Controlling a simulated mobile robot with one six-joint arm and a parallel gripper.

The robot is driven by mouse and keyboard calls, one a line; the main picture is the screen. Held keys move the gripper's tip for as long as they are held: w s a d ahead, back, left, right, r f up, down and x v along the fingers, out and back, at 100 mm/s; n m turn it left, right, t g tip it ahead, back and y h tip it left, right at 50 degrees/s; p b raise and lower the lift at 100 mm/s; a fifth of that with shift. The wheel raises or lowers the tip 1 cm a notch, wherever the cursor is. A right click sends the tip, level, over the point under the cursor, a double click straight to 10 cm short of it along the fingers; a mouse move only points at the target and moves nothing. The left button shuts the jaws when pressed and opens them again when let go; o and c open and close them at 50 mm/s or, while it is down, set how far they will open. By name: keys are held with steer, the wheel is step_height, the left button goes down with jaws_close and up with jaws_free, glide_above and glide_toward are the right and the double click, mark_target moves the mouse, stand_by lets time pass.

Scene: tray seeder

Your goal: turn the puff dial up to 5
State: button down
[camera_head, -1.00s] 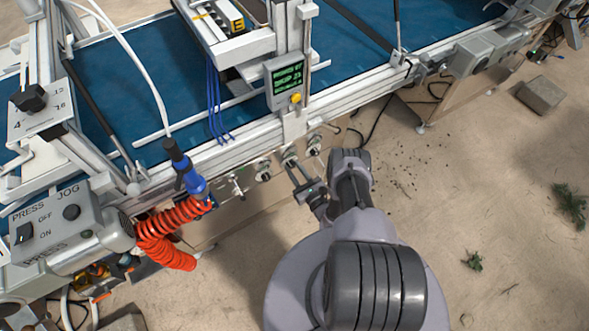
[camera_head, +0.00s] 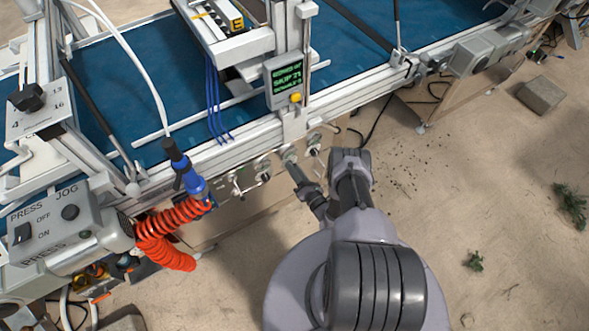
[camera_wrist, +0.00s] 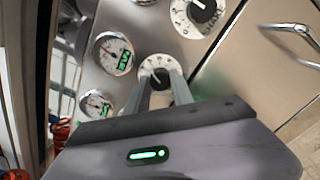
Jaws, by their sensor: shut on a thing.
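A dial (camera_wrist: 155,66) with a white numbered face and dark knob sits on the metal panel in the wrist view. My gripper (camera_wrist: 162,80) is shut on its knob, with the two fingers reaching in from below. The fingers cover the lower part of the face, and I cannot read its name. A second white dial (camera_wrist: 196,16) with a black knob is at the upper right of the wrist view, apart from the fingers. In the head view my gripper (camera_head: 294,166) is at the front panel of the seeder, against the dial, which is mostly hidden there.
Two round gauges (camera_wrist: 114,53) (camera_wrist: 95,103) with green readouts sit left of the dial. A metal handle (camera_wrist: 290,29) is at the right. In the head view a small green-text screen (camera_head: 286,80) is above, and a red coiled hose (camera_head: 165,235) hangs left.

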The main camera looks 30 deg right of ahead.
steer(key=m, duration=0.7)
steer(key=shift+w, duration=0.1)
stand_by(0.5)
steer(key=c, duration=1.1)
jaws_free()
